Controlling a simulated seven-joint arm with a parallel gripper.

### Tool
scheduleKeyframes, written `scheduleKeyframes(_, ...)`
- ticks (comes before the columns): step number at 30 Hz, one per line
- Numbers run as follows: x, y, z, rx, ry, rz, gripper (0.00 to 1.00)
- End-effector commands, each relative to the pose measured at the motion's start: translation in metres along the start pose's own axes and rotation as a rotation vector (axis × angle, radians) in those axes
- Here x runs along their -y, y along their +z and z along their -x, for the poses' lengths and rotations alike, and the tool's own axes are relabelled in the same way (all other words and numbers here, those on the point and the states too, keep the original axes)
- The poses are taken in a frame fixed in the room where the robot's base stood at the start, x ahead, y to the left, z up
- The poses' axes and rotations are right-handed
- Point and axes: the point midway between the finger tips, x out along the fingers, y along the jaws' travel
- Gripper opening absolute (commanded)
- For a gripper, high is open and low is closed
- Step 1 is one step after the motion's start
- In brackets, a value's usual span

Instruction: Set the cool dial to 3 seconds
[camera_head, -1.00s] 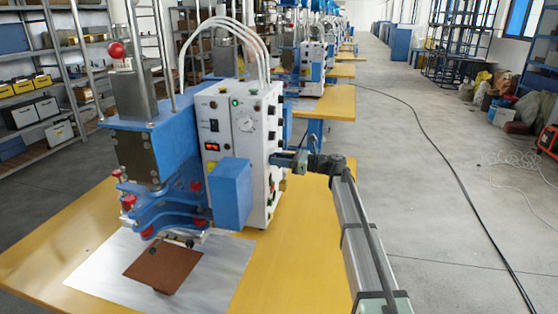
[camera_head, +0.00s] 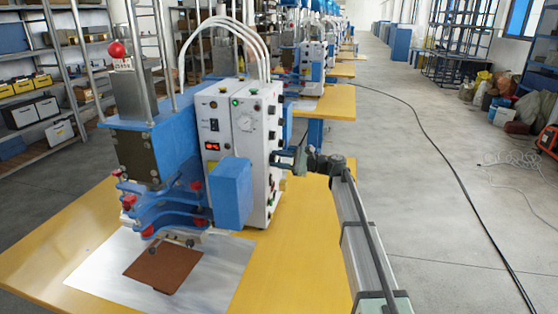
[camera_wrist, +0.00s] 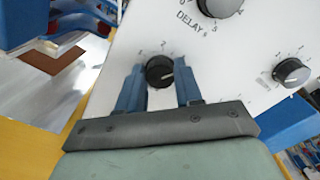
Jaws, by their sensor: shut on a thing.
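In the wrist view, my gripper (camera_wrist: 161,88) has its two blue fingers on either side of a black dial (camera_wrist: 159,70) on the white panel, shut on it. Digits 1 and 2 show above this dial; a white mark on its face points to the right. Its name label is hidden behind my gripper, so I cannot read whether it says cool. In the head view, my gripper (camera_head: 283,159) is at the right side face of the white control box (camera_head: 262,140), low on its row of black dials.
A larger dial marked DELAY s (camera_wrist: 220,5) is above the held one, and another black dial (camera_wrist: 291,72) is to the right. A blue box (camera_head: 231,193) sits on the control box's front. A brown sheet (camera_head: 162,268) lies on the metal plate (camera_head: 225,262) left of my gripper.

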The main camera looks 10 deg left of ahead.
Motion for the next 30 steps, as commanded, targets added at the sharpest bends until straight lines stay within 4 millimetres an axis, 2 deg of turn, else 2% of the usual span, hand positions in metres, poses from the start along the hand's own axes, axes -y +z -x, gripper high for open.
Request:
scheduleKeyframes(10,-0.0005,0.0,0.0003,0.0,0.0,0.122,0.05)
scheduleKeyframes(25,-0.0005,-0.0001,0.0004,0.0,0.0,0.139,0.05)
scheduleKeyframes(26,-0.0005,-0.0001,0.0004,0.0,0.0,0.139,0.36)
scheduleKeyframes(30,-0.0005,-0.0001,0.0003,0.0,0.0,0.139,0.49)
